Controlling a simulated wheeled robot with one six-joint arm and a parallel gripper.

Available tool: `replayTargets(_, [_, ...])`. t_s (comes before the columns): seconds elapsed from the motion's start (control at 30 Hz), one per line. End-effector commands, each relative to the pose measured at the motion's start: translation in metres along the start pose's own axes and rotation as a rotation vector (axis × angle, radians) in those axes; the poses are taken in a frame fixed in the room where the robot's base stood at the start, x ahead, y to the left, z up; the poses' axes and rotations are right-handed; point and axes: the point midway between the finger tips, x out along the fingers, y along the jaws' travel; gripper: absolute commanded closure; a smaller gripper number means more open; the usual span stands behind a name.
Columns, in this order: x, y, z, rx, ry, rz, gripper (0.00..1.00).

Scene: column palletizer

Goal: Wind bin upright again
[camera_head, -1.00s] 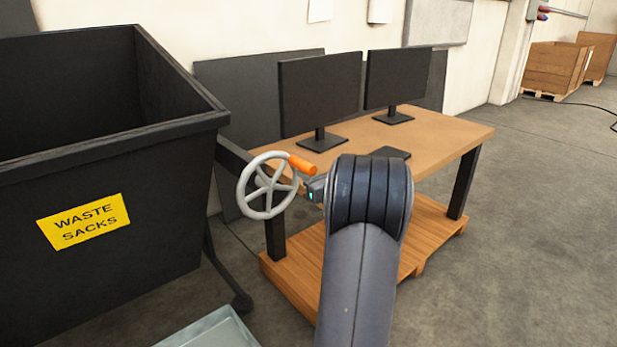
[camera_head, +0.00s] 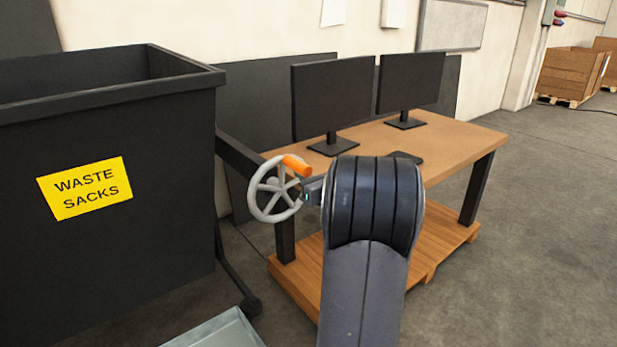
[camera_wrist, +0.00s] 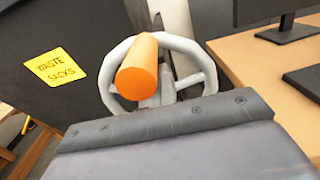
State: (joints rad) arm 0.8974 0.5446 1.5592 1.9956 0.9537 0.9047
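The black bin (camera_head: 150,250) with a yellow WASTE SACKS sign (camera_head: 85,188) stands at the left in the head view. Its rim looks nearly level, its body close to upright; I cannot tell if any tilt is left. A grey handwheel (camera_head: 252,200) with an orange handle (camera_head: 297,166) is at the bin's right side. The handle is at the wheel's upper right. In the wrist view the orange handle (camera_wrist: 137,72) points toward the camera, before the wheel (camera_wrist: 205,62). My gripper (camera_head: 312,191) is at the wheel's right edge, just below the handle. Its fingers are hidden.
A wooden table (camera_head: 455,140) with two monitors (camera_head: 333,95) stands right behind my arm, with a wooden pallet (camera_head: 300,285) beneath. A pale grey tray-like thing (camera_head: 220,332) is at the bottom edge. The floor at the right is open, with wooden crates (camera_head: 570,70) far back.

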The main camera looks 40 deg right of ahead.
Motion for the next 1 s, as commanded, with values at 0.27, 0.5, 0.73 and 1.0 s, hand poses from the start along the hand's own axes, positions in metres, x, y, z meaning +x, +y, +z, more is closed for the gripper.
replayTargets(0.27, [0.001,0.013,0.012,-0.008,-0.02,0.005,1.0])
replayTargets(0.5, [0.001,0.027,0.012,-0.008,-0.021,0.007,1.0])
replayTargets(0.73, [0.001,0.039,0.011,-0.009,-0.021,0.008,1.0])
replayTargets(1.0, [0.001,0.039,0.012,-0.008,-0.019,0.004,0.99])
